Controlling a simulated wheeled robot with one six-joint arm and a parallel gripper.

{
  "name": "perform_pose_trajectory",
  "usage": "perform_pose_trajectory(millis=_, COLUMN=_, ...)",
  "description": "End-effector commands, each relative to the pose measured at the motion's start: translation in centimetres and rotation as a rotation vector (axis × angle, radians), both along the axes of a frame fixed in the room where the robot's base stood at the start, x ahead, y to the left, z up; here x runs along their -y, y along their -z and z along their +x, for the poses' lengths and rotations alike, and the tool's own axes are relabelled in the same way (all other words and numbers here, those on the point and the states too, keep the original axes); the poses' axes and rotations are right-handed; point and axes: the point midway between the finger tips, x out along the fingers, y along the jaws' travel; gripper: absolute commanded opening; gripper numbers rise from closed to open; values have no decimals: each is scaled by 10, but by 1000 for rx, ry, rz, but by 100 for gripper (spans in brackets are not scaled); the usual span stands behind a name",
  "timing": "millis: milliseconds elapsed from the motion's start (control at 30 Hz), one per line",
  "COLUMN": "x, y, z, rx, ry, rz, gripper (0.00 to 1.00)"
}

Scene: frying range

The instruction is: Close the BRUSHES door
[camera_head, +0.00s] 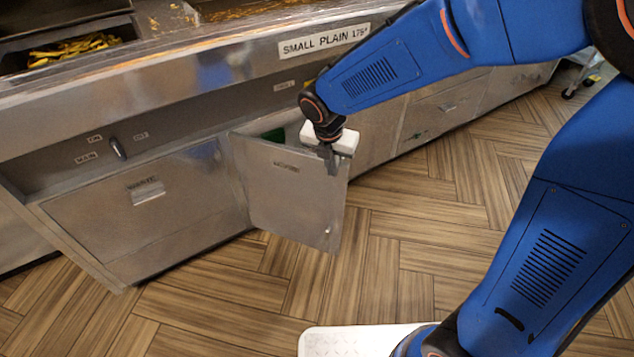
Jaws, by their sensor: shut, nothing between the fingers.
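The BRUSHES door (287,195) is a grey metal cabinet door in the middle of the view. It stands open, swung out from the range front, hinged on its left side. Its small label is too blurred to read surely. My gripper (333,165) is at the door's upper right, by its free edge, with the fingers pointing down. It is shut and empty. It overlaps the door's top corner in the picture, and I cannot tell whether it touches. The cabinet opening behind the door is mostly hidden, with something green (273,135) showing inside.
A closed WASTE drawer (148,193) is left of the door, below a MAIN switch (117,148). More closed fronts (442,108) run to the right. The range top carries a SMALL PLAIN sign (325,41). The wood floor (400,260) before the door is clear.

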Motion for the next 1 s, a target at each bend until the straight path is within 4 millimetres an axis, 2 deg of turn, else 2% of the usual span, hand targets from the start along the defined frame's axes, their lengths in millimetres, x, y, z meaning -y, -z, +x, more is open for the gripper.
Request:
perform_pose_trajectory(millis=300, x=30, y=1, z=78, rx=0, ry=-24, rz=0, gripper=0)
perform_pose_trajectory(millis=600, x=39, y=1, z=164, rx=-1, ry=-27, rz=0, gripper=0)
perform_pose_trajectory(millis=800, x=36, y=1, z=206, rx=-1, ry=-27, rz=1, gripper=0)
perform_pose_trajectory(millis=1000, x=32, y=0, z=232, rx=-1, ry=-28, rz=1, gripper=0)
